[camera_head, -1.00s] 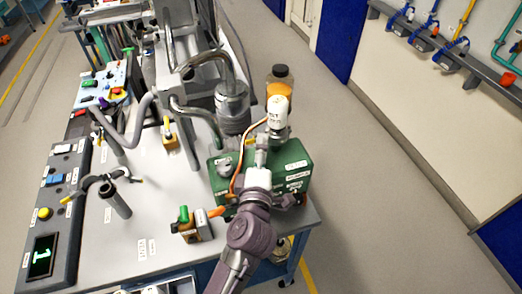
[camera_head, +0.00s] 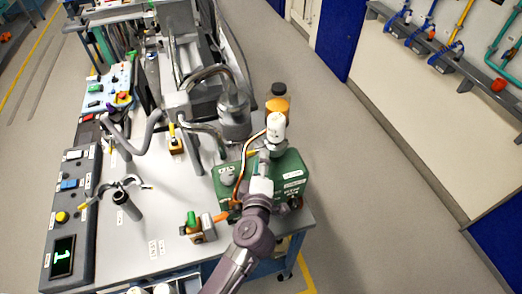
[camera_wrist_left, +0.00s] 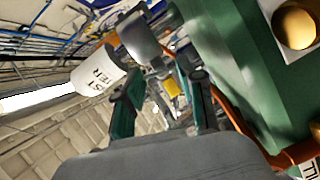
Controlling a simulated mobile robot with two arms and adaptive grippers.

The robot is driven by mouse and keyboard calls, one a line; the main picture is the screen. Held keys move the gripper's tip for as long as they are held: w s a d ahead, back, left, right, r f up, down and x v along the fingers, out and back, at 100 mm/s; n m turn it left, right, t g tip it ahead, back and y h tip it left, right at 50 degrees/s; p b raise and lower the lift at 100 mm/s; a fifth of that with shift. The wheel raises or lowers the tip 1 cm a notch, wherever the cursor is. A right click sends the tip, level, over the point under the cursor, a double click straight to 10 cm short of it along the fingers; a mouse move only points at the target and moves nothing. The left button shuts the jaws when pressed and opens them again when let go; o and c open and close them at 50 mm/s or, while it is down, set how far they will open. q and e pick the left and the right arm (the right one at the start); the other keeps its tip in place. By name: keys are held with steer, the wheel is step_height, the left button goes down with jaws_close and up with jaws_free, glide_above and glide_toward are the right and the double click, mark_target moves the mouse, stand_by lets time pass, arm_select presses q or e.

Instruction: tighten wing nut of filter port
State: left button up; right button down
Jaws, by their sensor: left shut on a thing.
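The green pump body (camera_head: 292,186) stands at the right end of the table. The white mist filter (camera_head: 276,127) sits upright on its port on top; its label shows in the left wrist view (camera_wrist_left: 98,76). A grey metal clamp or fitting (camera_wrist_left: 141,40) is at the filter's base. My left gripper (camera_head: 264,158) reaches over the pump to this base from the front. Its two fingers also show in the left wrist view (camera_wrist_left: 160,72), shut on a small part at the port, apparently the wing nut, which they mostly hide. My right gripper is out of view.
An orange-brown bottle (camera_head: 278,103) stands behind the filter. A grey metal vessel with a bent pipe (camera_head: 235,118) is close to the left. An orange hose runs beside the gripper. A small valve block (camera_head: 200,229) lies front left. The white tabletop (camera_head: 165,205) has free room.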

arm_select(q)
steer(key=shift+r+m+p, duration=0.25)
steer(key=shift+m+p, duration=0.25)
steer(key=shift+p, duration=0.1)
steer(key=shift+f+g+y, duration=0.2)
steer(key=shift+g+y, duration=0.1)
steer(key=o, duration=1.2)
steer(key=shift+c, duration=0.2)
steer(key=s+r, duration=0.2)
steer(key=s, duration=1)
steer(key=shift+a, duration=0.2)
